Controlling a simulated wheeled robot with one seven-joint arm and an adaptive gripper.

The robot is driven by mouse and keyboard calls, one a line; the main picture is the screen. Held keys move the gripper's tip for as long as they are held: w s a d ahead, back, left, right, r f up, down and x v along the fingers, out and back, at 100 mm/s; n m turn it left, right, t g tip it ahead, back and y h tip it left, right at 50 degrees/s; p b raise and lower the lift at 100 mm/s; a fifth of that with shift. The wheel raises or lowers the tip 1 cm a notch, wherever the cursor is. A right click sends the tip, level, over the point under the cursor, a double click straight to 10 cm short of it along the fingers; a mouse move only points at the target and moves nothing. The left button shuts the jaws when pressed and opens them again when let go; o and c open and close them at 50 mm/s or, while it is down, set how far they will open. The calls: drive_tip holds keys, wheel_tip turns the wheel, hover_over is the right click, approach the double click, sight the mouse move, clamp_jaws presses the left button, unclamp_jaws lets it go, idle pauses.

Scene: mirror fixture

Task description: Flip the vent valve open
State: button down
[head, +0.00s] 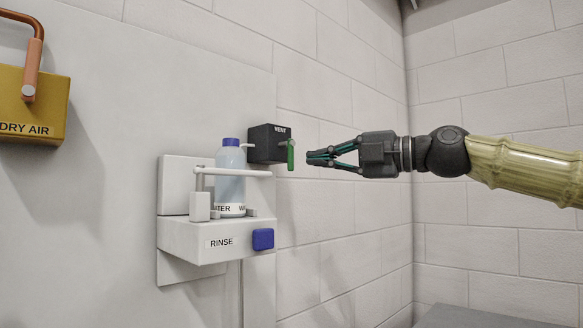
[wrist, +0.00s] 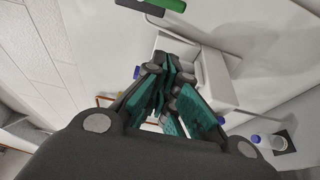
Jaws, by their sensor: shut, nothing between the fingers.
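The vent valve is a dark box (head: 268,144) labelled VENT on the wall panel, with a green handle (head: 291,154) hanging down at its right front. The green handle also shows at the top edge of the wrist view (wrist: 168,4). My gripper (head: 309,158) is shut and empty. In the head view it points left, with its fingertips just right of the green handle and a small gap visible between them. Its closed fingers also fill the middle of the wrist view (wrist: 172,62). I cannot tell the exact depth between fingertips and handle.
Below and left of the valve, a white RINSE shelf (head: 190,240) with a blue button (head: 263,239) holds a blue-capped bottle (head: 230,185) behind a white bar (head: 235,172). A yellow DRY AIR box (head: 30,108) hangs at far left. The space right of the valve, below my arm, looks clear.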

sight(291, 162)
drive_tip(key=w+a+p, duration=0.6)
drive_tip(key=shift+w+a+r, duration=0.15)
drive_tip(key=shift+w+r, duration=0.05)
drive_tip(key=shift+w, duration=0.2)
drive_tip(key=shift+a+f, duration=0.1)
idle(0.6)
idle(0.5)
